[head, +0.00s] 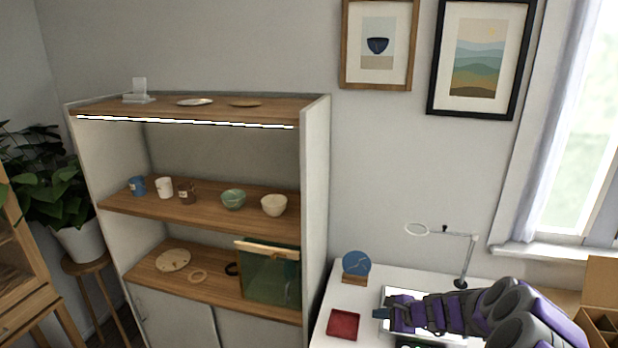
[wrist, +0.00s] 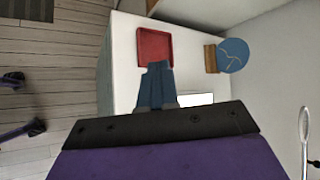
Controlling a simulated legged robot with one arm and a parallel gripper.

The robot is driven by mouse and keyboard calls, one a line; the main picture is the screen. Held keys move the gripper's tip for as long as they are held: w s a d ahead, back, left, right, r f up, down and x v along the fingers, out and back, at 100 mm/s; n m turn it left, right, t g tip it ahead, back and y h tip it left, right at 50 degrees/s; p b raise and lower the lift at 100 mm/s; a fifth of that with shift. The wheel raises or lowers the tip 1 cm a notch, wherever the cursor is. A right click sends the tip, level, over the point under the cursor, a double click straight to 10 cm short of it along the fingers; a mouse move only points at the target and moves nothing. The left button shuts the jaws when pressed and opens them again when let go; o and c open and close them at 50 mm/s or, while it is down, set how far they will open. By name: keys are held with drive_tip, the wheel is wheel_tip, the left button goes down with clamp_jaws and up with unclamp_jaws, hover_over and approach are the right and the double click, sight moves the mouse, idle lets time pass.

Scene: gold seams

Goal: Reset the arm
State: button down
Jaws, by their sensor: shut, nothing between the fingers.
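My gripper (head: 381,313) is at the end of my purple and black arm, in the lower right of the head view. It is over the white desk (head: 318,333), just right of a red tray (head: 343,324). In the wrist view my gripper (wrist: 158,68) shows as blue-grey fingers brought together, with nothing between them. The red tray also shows there (wrist: 155,47), beyond the fingertips. Part of the desk under the arm is hidden.
A blue round plate (head: 356,263) on a wooden stand is behind the tray. A magnifier lamp (head: 463,262) stands at the back of the desk. An open shelf (head: 314,170) with cups and bowls is at left. A cardboard box (head: 600,275) is at far right.

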drive_tip(key=s+a+r+n+g+y, duration=0.2)
drive_tip(key=s+a+r+n, duration=0.35)
drive_tip(key=a+r, duration=0.45)
drive_tip(key=s+a+r+n+g, duration=0.2)
drive_tip(key=s+a+r+n, duration=0.15)
drive_tip(key=s, duration=0.35)
drive_tip(key=s+a+r+n+g, duration=0.2)
drive_tip(key=s+a, duration=0.2)
drive_tip(key=s, duration=0.3)
drive_tip(key=s+d+n+g+h, duration=0.1)
drive_tip(key=s+d+n+h, duration=0.2)
drive_tip(key=s, duration=1.1)
drive_tip(key=s+d+n+g+h, duration=0.2)
drive_tip(key=s+d+h, duration=0.3)
drive_tip(key=s, duration=1)
drive_tip(key=shift+d+r+n+h+b, duration=0.3)
drive_tip(key=shift+d+n+b, duration=0.15)
drive_tip(key=shift+d+n, duration=0.2)
